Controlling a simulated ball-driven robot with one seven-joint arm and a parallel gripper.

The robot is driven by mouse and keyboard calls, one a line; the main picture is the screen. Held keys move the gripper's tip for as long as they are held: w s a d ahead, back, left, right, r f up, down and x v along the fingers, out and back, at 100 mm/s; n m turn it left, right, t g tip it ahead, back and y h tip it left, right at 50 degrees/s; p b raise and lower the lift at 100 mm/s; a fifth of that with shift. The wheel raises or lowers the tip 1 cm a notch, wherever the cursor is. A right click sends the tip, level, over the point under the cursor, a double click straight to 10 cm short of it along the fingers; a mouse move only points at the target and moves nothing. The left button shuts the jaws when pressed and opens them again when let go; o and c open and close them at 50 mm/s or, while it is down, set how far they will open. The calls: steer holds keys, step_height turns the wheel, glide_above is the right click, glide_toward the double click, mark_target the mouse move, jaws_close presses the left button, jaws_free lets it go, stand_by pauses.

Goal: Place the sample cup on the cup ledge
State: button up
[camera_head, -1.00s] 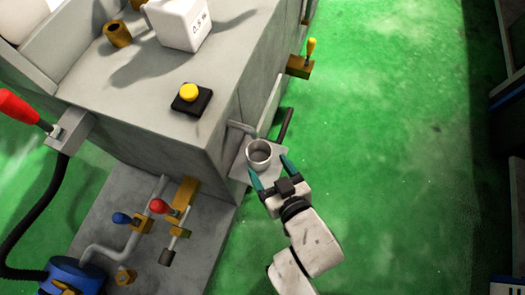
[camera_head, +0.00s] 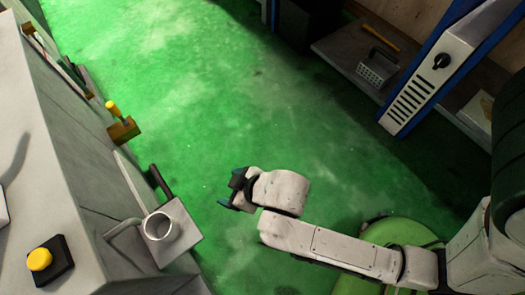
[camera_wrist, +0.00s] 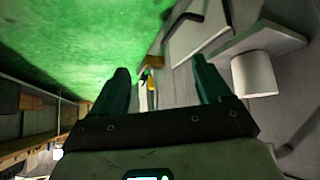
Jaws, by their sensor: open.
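The sample cup (camera_head: 159,227) is a small grey-white open cylinder. It stands upright on the cup ledge (camera_head: 188,238), a flat grey plate on the side of the machine. In the wrist view the cup (camera_wrist: 254,76) and the ledge (camera_wrist: 262,38) appear upside down at the right, outside my fingers. My gripper (camera_head: 231,189) is to the right of the ledge and apart from the cup. In the wrist view my gripper (camera_wrist: 163,84) shows two dark green fingers spread wide with nothing between them.
The grey machine body (camera_head: 70,195) fills the left, with a yellow button (camera_head: 39,260) and a yellow-handled lever (camera_head: 120,122). Green floor (camera_head: 230,90) lies open in the middle. A blue-framed rack (camera_head: 415,85) and a shelf with a grater-like object (camera_head: 377,68) stand at upper right.

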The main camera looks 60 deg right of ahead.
steer(key=s+d+m+g+h, duration=0.1)
steer(key=s+d+m+g, duration=0.1)
steer(key=s+d+g, duration=0.5)
steer(key=s+d, duration=0.3)
steer(key=shift+s+d+f, duration=0.15)
steer(key=shift+s+d, duration=0.1)
steer(key=shift+s, duration=0.05)
stand_by(1.9)
